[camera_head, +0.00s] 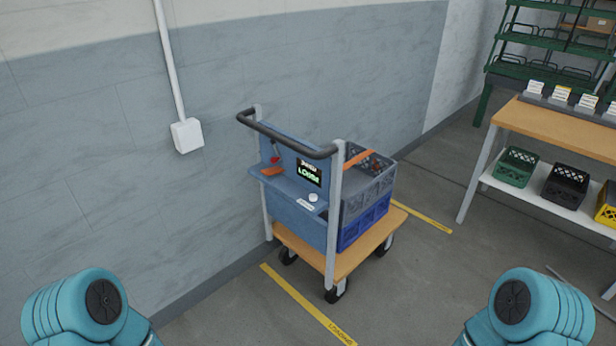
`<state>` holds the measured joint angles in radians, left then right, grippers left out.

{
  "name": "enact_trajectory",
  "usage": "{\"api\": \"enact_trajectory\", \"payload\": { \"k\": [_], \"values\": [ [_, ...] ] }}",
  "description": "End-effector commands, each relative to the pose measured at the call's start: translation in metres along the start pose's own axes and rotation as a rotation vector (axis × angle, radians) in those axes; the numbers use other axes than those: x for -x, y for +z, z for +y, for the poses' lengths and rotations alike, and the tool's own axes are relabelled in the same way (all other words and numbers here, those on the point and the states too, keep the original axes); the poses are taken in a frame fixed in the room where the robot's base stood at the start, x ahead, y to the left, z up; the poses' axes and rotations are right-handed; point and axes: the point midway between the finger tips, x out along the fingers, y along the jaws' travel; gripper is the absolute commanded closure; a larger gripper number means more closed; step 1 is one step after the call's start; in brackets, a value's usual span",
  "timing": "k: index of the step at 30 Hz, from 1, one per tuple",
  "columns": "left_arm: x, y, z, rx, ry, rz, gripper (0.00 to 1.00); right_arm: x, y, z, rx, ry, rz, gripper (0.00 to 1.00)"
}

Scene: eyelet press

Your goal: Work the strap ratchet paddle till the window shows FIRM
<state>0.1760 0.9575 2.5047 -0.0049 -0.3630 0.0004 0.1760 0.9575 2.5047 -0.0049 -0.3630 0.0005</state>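A wheeled cart with a wooden deck (347,264) stands near the wall in the middle of the view. Its blue panel (292,210) carries a dark window (308,173) with lit text; the lower word seems to read LOOSE. Left of the window is a small red and grey part (275,160), perhaps the ratchet paddle, above an orange strap piece (272,171). An orange strap (358,158) also crosses the grey crate (368,190). Two teal arm parts of mine show at the bottom corners, well apart from the cart. Neither gripper's fingers are visible.
A blue crate (364,224) sits under the grey one. A black handle bar (285,135) tops the panel. A workbench (560,130) with bins stands at right, a green rack (550,60) behind. Floor before the cart is clear, with yellow marking (305,303).

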Motion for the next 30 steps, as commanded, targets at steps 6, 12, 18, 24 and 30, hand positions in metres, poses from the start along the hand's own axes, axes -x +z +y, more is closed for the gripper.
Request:
{"api": "enact_trajectory", "payload": {
  "k": [6, 12, 18, 24, 30],
  "values": [
    [0.0, 0.0001, 0.0, 0.0, 0.0, 0.0, 1.0, 0.0, 0.0001, 0.0, 0.0, 0.0, 0.0, 0.61],
    [0.0, 0.0, 0.0, 0.0, 0.0, 0.0, 1.0, 0.0, 0.0001, 0.0, 0.0, 0.0, 0.0, 0.61],
    [0.0, 0.0, 0.0, 0.0, 0.0, 0.0, 1.0, 0.0, 0.0, 0.0, 0.0, 0.0, 0.0, 0.61],
    [0.0, 0.0, 0.0, 0.0, 0.0, 0.0, 1.0, 0.0, 0.0, 0.0, 0.0, 0.0, 0.0, 0.61],
    [0.0, 0.0001, 0.0, 0.0, 0.0, 0.0, 1.0, 0.0, 0.0, 0.0, 0.0, 0.0, 0.0, 0.61]
  ]
}}
